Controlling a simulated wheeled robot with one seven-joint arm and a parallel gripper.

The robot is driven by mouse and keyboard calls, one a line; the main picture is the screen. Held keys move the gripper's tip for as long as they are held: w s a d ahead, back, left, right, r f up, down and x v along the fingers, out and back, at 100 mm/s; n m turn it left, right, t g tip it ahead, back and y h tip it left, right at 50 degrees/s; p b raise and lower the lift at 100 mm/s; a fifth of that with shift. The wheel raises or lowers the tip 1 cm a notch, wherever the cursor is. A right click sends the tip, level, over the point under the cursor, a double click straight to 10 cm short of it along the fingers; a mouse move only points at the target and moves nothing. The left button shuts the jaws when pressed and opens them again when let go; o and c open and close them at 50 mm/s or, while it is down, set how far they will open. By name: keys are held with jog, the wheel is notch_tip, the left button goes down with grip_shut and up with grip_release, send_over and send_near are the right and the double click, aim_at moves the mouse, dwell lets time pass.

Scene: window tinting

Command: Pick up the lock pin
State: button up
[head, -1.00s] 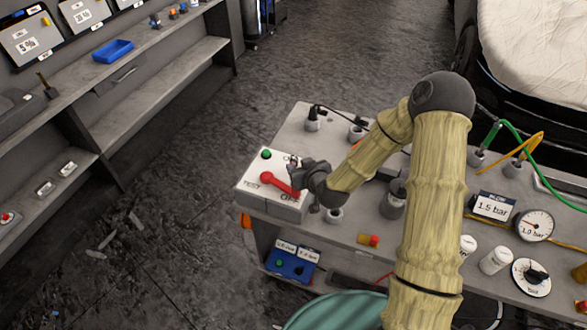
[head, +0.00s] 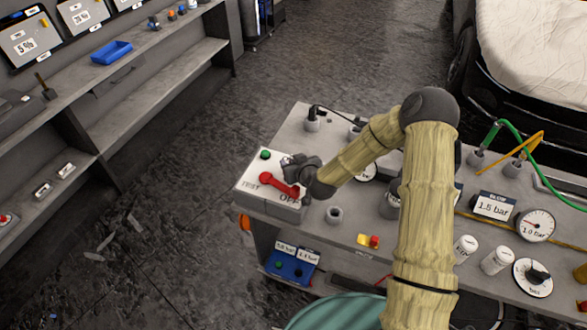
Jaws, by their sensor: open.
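My gripper (head: 288,164) is a dark shape over the back right part of a white switch box (head: 251,184). It is beside the upper end of the box's red lever (head: 278,185), which lies between the words TEST and OFF. My gripper is open; its fingers are small and dark here, and I cannot tell whether they touch anything. I cannot make out the lock pin for certain; it may be hidden by my gripper or too small to tell.
The box stands at the left end of a grey cart top (head: 310,238). A green button (head: 265,154) is on the box.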

jog(key=shift+w, duration=0.15)
jog(key=shift+a, duration=0.2)
jog(key=shift+c, duration=0.4)
jog(key=shift+s, duration=0.2)
jog(key=c, duration=0.4)
jog(key=shift+d, duration=0.15)
jog(key=c, duration=0.3)
jog(key=shift+w+d, duration=0.1)
jog(key=shift+d, duration=0.15)
grip_shut()
jog(key=shift+a+r, duration=0.1)
jog(key=shift+r, duration=0.45)
notch_tip(320, 180, up, 9)
jog(key=shift+a+b, duration=0.1)
jog(key=shift+b, duration=1.05)
